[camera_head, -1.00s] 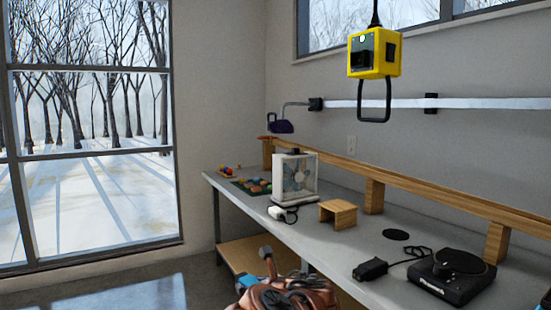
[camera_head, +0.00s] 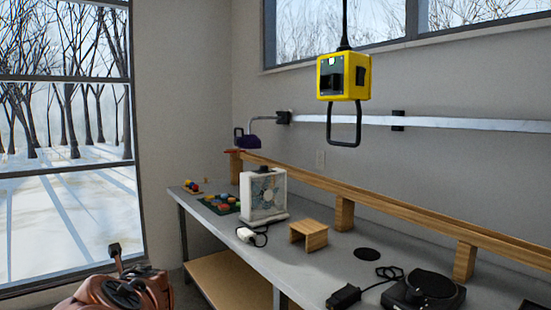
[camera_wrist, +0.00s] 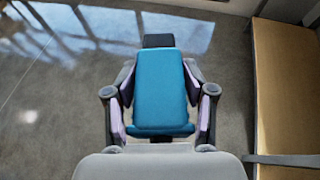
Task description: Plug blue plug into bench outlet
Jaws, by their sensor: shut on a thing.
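The blue plug (camera_wrist: 161,88) sits between the two fingers of my gripper (camera_wrist: 160,100) in the wrist view, with a dark end pointing away from the gripper. The fingers press on both its sides, and it is held above bare floor. In the head view my arm is at the lower left, in front of the bench (camera_head: 215,222) and apart from it. A yellow hanging box (camera_head: 342,77) with dark sockets hangs above the bench. I cannot tell which one is the bench outlet.
The bench holds a fan box (camera_head: 264,194), a white adapter (camera_head: 246,234), a small wooden stand (camera_head: 308,235), a black adapter (camera_head: 344,297) and a black turntable-like device (camera_head: 424,291). A wooden rail (camera_head: 395,218) runs along the back. Floor left of the bench is clear.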

